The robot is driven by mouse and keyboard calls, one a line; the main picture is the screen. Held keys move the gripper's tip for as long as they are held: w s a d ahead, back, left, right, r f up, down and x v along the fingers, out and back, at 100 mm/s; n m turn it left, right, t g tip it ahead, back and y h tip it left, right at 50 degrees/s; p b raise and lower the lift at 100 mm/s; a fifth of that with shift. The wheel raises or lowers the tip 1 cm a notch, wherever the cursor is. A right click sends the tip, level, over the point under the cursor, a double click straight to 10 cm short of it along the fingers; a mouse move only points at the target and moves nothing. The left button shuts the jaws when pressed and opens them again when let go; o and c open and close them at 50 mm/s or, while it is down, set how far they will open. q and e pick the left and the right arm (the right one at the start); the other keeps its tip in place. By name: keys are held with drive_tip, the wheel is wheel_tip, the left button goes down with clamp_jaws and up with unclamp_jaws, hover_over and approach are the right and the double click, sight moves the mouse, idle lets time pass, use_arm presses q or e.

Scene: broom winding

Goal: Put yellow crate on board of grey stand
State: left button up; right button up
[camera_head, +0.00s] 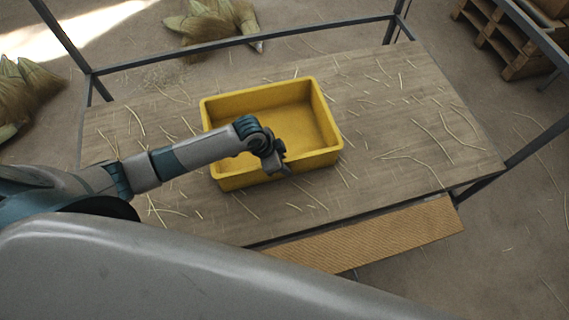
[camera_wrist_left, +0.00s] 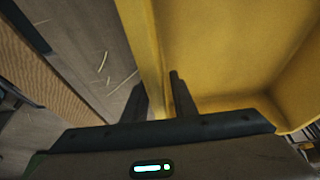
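The yellow crate (camera_head: 218,107) is an open, empty-looking box resting on a wooden tabletop (camera_head: 430,130). My left gripper (camera_head: 278,165) reaches in from the left over the crate to its near wall. In the left wrist view its fingers (camera_wrist_left: 160,100) straddle the crate wall (camera_wrist_left: 148,40), one outside and one inside, close against it; it looks shut on the wall. A tan ridged board (camera_head: 375,236) lies along the table's near edge, a little lower. A grey metal frame (camera_head: 250,38) surrounds the table. I cannot tell which part is the grey stand. My right gripper does not show.
Loose straw strands litter the tabletop around the crate. Straw bundles (camera_head: 212,22) lie on the floor behind, with another (camera_head: 25,95) at the left. A wooden pallet (camera_head: 500,40) stands at the back right. The tabletop right of the crate is free of large objects.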

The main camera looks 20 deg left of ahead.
use_arm(q)
drive_tip(key=b+v, duration=0.1)
drive_tip(key=v, duration=1)
drive_tip(key=shift+s+a+r, duration=0.15)
drive_tip(key=shift+r, duration=0.35)
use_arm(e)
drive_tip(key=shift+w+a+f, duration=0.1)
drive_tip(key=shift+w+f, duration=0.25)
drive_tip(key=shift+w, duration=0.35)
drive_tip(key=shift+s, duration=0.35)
